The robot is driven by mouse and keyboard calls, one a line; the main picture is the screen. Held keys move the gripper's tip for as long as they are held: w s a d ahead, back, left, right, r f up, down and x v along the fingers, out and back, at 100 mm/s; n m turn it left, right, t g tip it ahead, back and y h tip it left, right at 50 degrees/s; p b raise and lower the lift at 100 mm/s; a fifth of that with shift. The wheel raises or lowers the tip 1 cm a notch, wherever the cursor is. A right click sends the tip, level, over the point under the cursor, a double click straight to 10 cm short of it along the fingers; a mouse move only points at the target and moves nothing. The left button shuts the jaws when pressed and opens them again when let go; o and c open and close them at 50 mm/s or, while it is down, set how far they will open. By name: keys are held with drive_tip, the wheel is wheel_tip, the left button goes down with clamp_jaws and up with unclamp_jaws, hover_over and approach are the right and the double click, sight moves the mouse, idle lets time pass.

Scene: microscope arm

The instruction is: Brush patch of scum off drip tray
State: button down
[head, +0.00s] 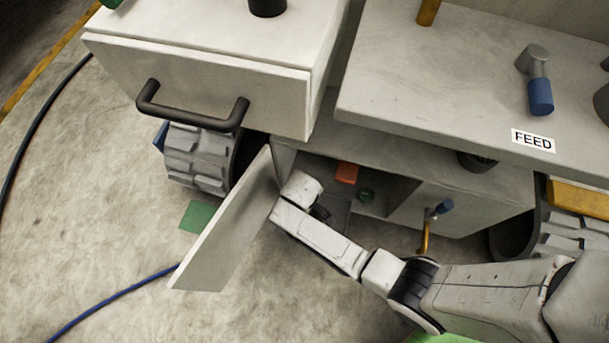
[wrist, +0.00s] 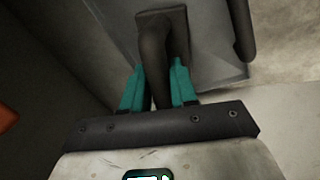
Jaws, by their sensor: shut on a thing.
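In the wrist view my gripper (wrist: 158,72) has its two teal fingers closed on a dark, rounded handle-like thing (wrist: 155,65). This thing runs up to a dark blocky end (wrist: 165,22). A smooth grey flat panel (wrist: 213,65) lies behind it; I cannot tell whether this is the drip tray. In the head view a dark grey flat piece (head: 337,216) shows beside my gripper at the open cabinet; the fingers are mostly hidden there. I cannot make out the patch of scum for certain.
An open cabinet door (head: 230,225) stands left of my arm. Inside the cabinet are a red-orange block (head: 347,173) and a small green thing (head: 367,195). A drawer with a black handle (head: 190,122) and a counter (head: 430,95) overhang it. A blue hose (head: 115,302) crosses the floor.

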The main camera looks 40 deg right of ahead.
drive_tip(key=shift+w+r+p, duration=0.15)
drive_tip(key=shift+r+p, duration=2.7)
drive_tip(key=shift+r, duration=0.7)
drive_tip(key=shift+r, duration=0.1)
